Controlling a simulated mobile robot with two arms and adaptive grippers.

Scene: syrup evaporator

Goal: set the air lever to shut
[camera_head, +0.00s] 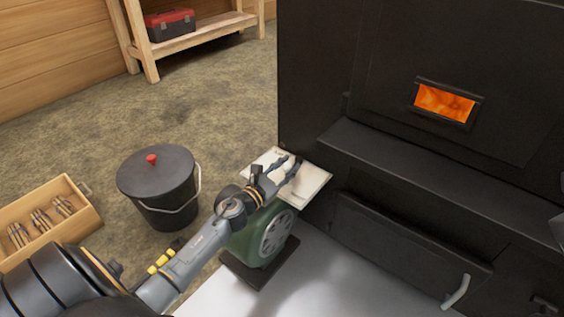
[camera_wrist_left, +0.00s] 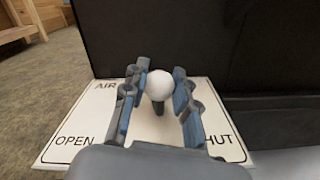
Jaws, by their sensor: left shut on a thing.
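The air lever shows in the left wrist view as a round white knob (camera_wrist_left: 159,85) on a short dark stem. It stands over a white plate (camera_wrist_left: 75,122) lettered AIR at the back left, OPEN at the front left and SHUT, partly covered, at the front right. The knob is near the middle, between the two words. My left gripper (camera_wrist_left: 160,74) is shut on the knob, one blue-padded finger on each side. My right gripper does not show clearly.
The black evaporator (camera_head: 400,150) with a glowing window (camera_head: 444,103) rises behind the plate. A green blower (camera_head: 262,236) stands below it. A black lidded bucket (camera_head: 155,180) and a wooden tray (camera_head: 85,222) are at left. A red toolbox (camera_head: 170,24) sits on a far shelf.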

